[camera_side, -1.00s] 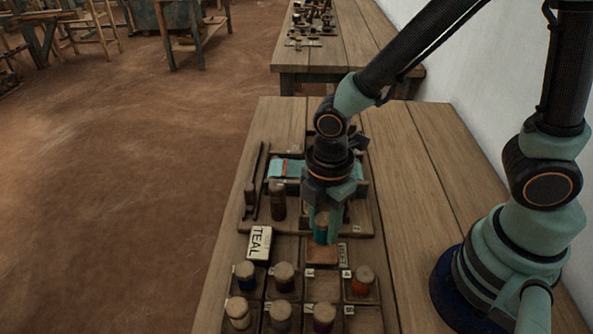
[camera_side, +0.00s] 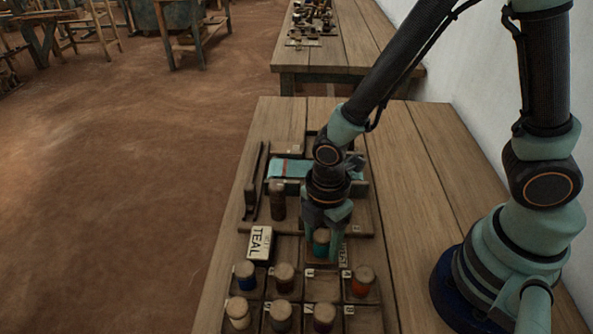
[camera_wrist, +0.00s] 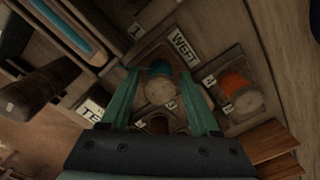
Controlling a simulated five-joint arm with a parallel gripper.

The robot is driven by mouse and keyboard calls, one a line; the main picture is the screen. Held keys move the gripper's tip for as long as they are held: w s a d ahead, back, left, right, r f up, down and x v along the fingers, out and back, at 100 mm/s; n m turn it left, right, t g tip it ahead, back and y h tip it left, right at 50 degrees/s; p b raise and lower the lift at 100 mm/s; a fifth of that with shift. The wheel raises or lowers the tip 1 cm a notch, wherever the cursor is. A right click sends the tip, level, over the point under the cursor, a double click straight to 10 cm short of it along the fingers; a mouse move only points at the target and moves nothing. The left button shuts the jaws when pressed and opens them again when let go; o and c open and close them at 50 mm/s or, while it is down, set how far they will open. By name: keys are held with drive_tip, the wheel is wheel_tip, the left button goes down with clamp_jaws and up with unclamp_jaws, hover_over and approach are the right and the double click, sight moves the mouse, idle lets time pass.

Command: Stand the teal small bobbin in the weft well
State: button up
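The teal small bobbin (camera_side: 321,241), with a pale wooden top, stands upright, as far as I can see, at the weft well, beside the WEFT label (camera_side: 342,252). The well's floor is hidden under it. In the wrist view the bobbin (camera_wrist: 160,85) shows its round top, with the WEFT label (camera_wrist: 183,45) next to it. My gripper (camera_side: 323,255) is low around the bobbin, one finger on each side. In the wrist view my gripper (camera_wrist: 162,102) is open, with gaps between its fingers and the bobbin.
A TEAL card (camera_side: 259,243) stands left of the well. Several other bobbins, among them an orange one (camera_side: 362,281), stand in the rack in front. A dark wooden peg (camera_side: 278,201) and teal cloth (camera_side: 290,168) are behind. The tabletop at right (camera_side: 410,210) is clear.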

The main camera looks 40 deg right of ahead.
sight(322, 234)
idle(0.3)
wheel_tip(322, 234, up, 12)
drive_tip(key=w+d+r+m+t, duration=0.1)
drive_tip(key=d+r+m+t, duration=0.1)
drive_tip(key=d+r+m, duration=0.3)
drive_tip(key=w+d+r+m+t, duration=0.1)
drive_tip(key=d+r+m+t, duration=0.2)
drive_tip(key=d+m, duration=0.6)
wheel_tip(322, 234, up, 3)
drive_tip(key=m, duration=0.4)
drive_tip(key=shift+w+d+t, duration=0.3)
drive_tip(key=shift+w, duration=0.05)
